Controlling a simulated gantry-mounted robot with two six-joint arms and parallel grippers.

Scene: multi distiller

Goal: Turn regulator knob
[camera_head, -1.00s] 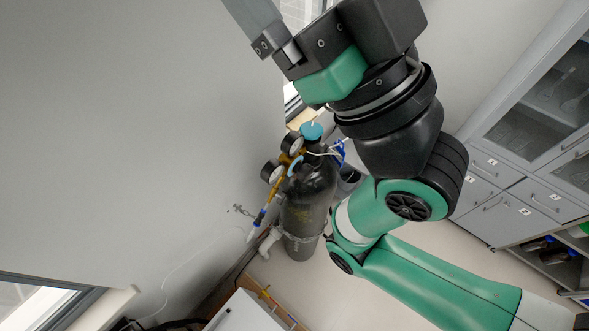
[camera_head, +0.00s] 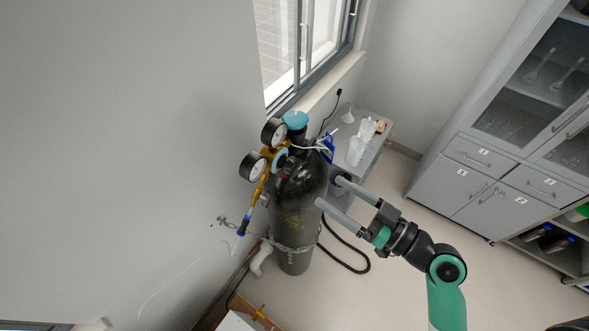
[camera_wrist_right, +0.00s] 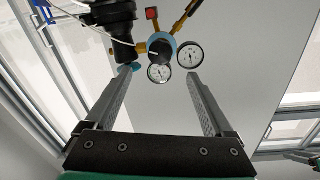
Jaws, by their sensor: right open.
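The gas regulator (camera_head: 267,170) is brass with two round gauges and sits at the top of a dark gas cylinder (camera_head: 294,215). Its light blue part (camera_head: 281,158) faces the wall side, and the knob is small and hard to make out in the head view. In the right wrist view the regulator (camera_wrist_right: 160,50) and its gauges lie ahead, between and beyond the fingertips. My right gripper (camera_head: 327,191) is open and empty, with its fingers pointing at the cylinder's right side, below the regulator. It also shows in the wrist view (camera_wrist_right: 160,75).
A chain (camera_head: 292,246) holds the cylinder by the wall. A grey bench (camera_head: 361,146) with white bottles stands behind it under the window. A black hose (camera_head: 352,268) loops on the floor. Cabinets (camera_head: 480,180) stand at right, with open floor between.

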